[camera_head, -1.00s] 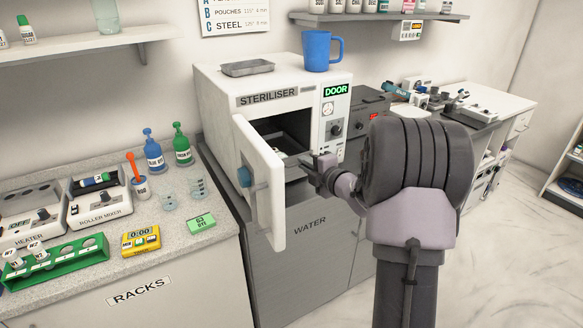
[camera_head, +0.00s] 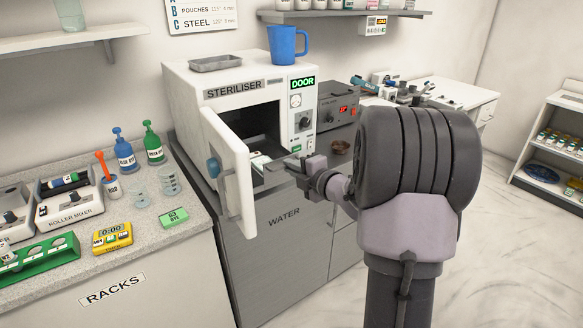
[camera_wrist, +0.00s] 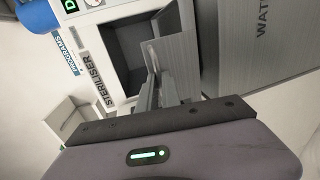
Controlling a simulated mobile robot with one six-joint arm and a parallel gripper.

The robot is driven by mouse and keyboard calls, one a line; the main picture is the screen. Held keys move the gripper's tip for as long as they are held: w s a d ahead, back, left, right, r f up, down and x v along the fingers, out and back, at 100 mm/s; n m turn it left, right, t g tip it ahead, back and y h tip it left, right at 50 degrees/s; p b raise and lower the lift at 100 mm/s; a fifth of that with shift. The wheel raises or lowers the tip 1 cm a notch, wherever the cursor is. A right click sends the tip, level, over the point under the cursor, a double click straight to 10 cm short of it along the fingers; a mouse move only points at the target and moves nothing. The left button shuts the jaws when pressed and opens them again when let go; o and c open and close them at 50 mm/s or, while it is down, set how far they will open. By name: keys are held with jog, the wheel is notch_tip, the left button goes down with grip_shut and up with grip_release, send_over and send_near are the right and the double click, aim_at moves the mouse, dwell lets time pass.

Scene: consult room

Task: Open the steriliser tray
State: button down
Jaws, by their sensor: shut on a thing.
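The white steriliser (camera_head: 190,98) stands on a grey cabinet, with its door (camera_head: 235,185) swung open to the left. A pale part of the tray (camera_head: 260,159) shows low in the dark chamber mouth. My gripper (camera_head: 293,167) is in front of the chamber's lower right corner, shut on the tray's near end. In the wrist view my gripper (camera_wrist: 156,92) points at the open chamber, and the tray (camera_wrist: 152,58) shows just beyond the fingers. The exact grip is small and partly hidden.
A blue mug (camera_head: 287,45) and a metal dish (camera_head: 216,63) sit on top of the steriliser. The floor at right is clear, before a shelf unit (camera_head: 560,150).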

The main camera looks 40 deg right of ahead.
jog(key=c, duration=1.5)
grip_release()
jog(key=shift+c, duration=0.2)
jog(key=shift+s, duration=0.1)
jog(key=p+v, duration=0.4)
jog(key=v, duration=1.3)
jog(key=shift+s+r, duration=0.1)
